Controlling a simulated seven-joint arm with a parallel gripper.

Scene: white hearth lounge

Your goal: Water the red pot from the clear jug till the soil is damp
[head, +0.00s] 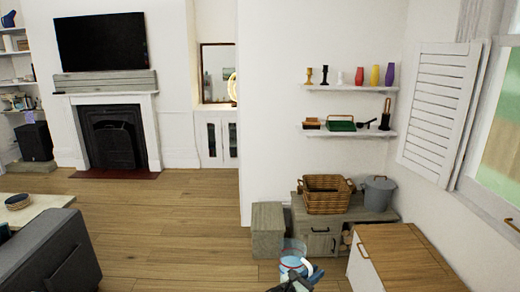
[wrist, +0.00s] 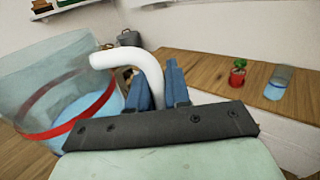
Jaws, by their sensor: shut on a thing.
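The clear jug (wrist: 62,70) has a red band, a white handle (wrist: 125,58) and bluish water low inside. My gripper (wrist: 160,88) has its blue fingers shut on the handle. The jug is held left of the wooden-topped counter and looks tilted in the wrist view. In the head view the jug (head: 294,248) and my gripper (head: 308,273) are at the bottom edge, partly cut off. The red pot (wrist: 237,78) stands upright on the counter with a small green plant in it, apart from the jug. Its soil is too small to judge. The pot does not show in the head view.
A clear container with a blue tint (wrist: 279,82) stands right of the pot on the wooden-topped counter (head: 405,250). A wicker basket (head: 326,199) and a grey lidded bucket (head: 380,195) sit on a low cabinet behind. Wooden floor is open to the left.

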